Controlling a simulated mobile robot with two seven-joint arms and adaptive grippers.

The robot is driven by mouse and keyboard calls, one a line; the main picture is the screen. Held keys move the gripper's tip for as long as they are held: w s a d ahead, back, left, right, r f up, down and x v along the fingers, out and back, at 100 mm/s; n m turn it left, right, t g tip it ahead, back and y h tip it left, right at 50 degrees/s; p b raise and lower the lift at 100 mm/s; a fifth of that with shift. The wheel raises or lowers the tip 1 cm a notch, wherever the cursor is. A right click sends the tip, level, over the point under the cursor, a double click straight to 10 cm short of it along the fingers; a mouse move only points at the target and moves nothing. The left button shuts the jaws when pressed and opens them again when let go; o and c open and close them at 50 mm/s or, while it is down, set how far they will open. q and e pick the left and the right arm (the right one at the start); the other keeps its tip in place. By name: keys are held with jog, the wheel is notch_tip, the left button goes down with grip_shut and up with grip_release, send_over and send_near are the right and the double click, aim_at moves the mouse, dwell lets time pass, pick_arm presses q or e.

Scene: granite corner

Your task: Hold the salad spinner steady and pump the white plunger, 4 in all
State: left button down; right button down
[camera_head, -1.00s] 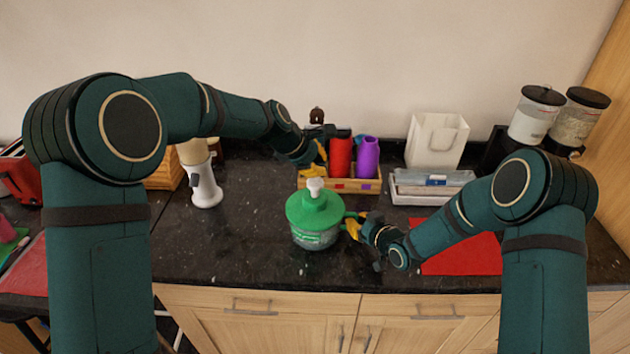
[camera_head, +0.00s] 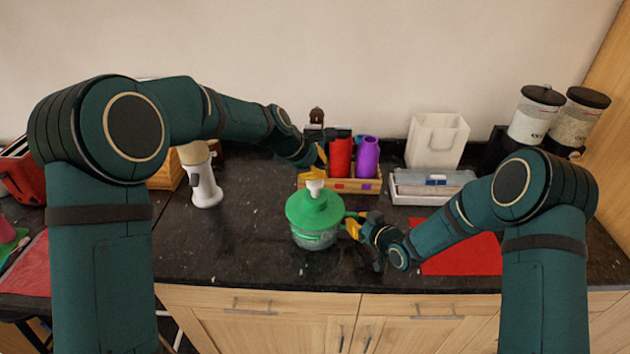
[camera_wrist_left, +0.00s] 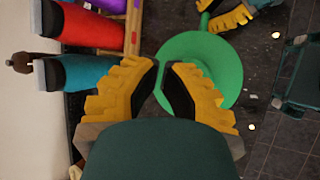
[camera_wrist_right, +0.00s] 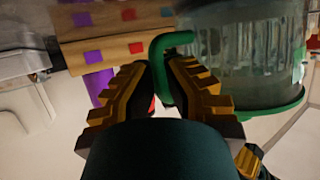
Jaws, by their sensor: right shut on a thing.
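The salad spinner has a green lid (camera_head: 312,212) and a clear bowl (camera_head: 314,239), and stands upright on the dark counter. Its white plunger (camera_head: 315,188) rises from the lid's middle. My left gripper (camera_head: 316,176) is right over the plunger, fingertips close together with nothing seen between them; I cannot tell whether it touches the plunger. In the left wrist view the left fingers (camera_wrist_left: 163,66) hide the plunger above the green lid (camera_wrist_left: 215,65). My right gripper (camera_head: 349,224) is shut on the spinner's green handle (camera_wrist_right: 160,55) at its right side.
A wooden box (camera_head: 345,186) with red and purple bottles stands just behind the spinner. A white dispenser (camera_head: 205,188) is to the left. A red mat (camera_head: 462,256) and a grey tray (camera_head: 425,193) lie to the right. The counter's front edge is close in front.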

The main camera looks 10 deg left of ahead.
pick_arm(q)
jog(key=shift+f, duration=1.6)
dwell(1.4)
jog(key=shift+r, duration=2.05)
jog(key=shift+r, duration=2.5)
jog(key=shift+r, duration=0.35)
notch_tip(320, 180, up, 3)
jog(key=shift+r, duration=0.1)
